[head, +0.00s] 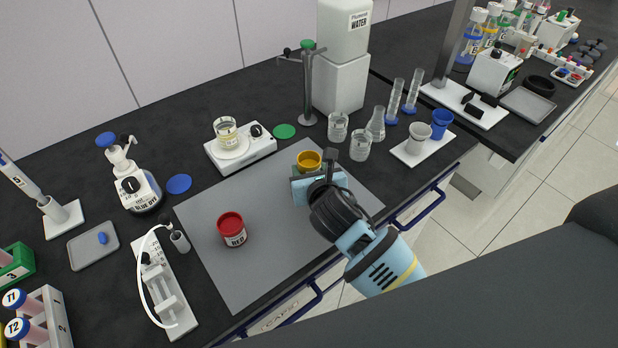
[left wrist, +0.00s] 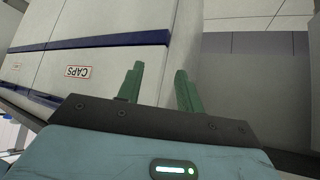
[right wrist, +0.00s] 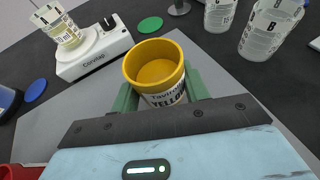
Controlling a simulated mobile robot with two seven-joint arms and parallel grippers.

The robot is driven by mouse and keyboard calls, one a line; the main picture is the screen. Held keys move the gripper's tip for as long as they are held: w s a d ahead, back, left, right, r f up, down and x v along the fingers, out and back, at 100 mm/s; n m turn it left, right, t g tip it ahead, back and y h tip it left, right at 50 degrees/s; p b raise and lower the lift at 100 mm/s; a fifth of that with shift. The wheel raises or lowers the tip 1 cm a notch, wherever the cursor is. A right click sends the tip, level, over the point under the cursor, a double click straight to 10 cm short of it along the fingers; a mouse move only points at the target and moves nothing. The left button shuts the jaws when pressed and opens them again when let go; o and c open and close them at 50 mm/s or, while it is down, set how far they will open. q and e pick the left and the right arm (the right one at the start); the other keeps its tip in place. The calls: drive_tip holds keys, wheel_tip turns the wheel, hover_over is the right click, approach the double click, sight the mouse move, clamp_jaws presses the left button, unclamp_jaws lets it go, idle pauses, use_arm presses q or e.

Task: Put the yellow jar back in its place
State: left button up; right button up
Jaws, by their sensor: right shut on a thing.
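The yellow jar (head: 309,160) is at the back right part of the grey mat (head: 262,265), with its open top facing up. My right gripper (head: 308,172) is shut on it. The jar (right wrist: 157,72) also shows in the right wrist view, between the green fingers, with part of a label reading "YELLOW" on its side. I cannot tell whether its base touches the mat. My left gripper (left wrist: 154,88) shows only in the left wrist view. It is open and empty, its fingers apart in front of a drawer front labelled "CAPS".
A red jar (head: 232,228) stands on the mat to the left. A stirrer with a beaker (head: 240,148), a green cap (head: 285,131) and a blue cap (head: 179,184) lie behind it. Glassware (head: 360,144) and a white tray (head: 423,148) with cups stand right of the yellow jar. The mat's front is clear.

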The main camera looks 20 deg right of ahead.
wheel_tip(320, 180, down, 3)
drive_tip(key=shift+s+r, duration=0.1)
drive_tip(key=shift+s, duration=0.05)
use_arm(q)
drive_tip(key=shift+s+d+f, duration=0.15)
drive_tip(key=shift+s+f, duration=0.2)
drive_tip(key=shift+w, duration=0.1)
use_arm(e)
drive_tip(key=o, duration=1.1)
drive_tip(key=shift+c, duration=0.2)
drive_tip(key=shift+s, duration=0.1)
drive_tip(key=p+v, duration=0.1)
drive_tip(key=v, duration=0.9)
drive_tip(key=shift+r, duration=0.2)
drive_tip(key=shift+s+r, duration=0.2)
drive_tip(key=shift+s, duration=0.45)
use_arm(q)
drive_tip(key=shift+w+a+r, duration=0.25)
drive_tip(key=shift+w+r, duration=0.45)
drive_tip(key=shift+r, duration=0.2)
use_arm(e)
drive_tip(key=shift+s, duration=0.15)
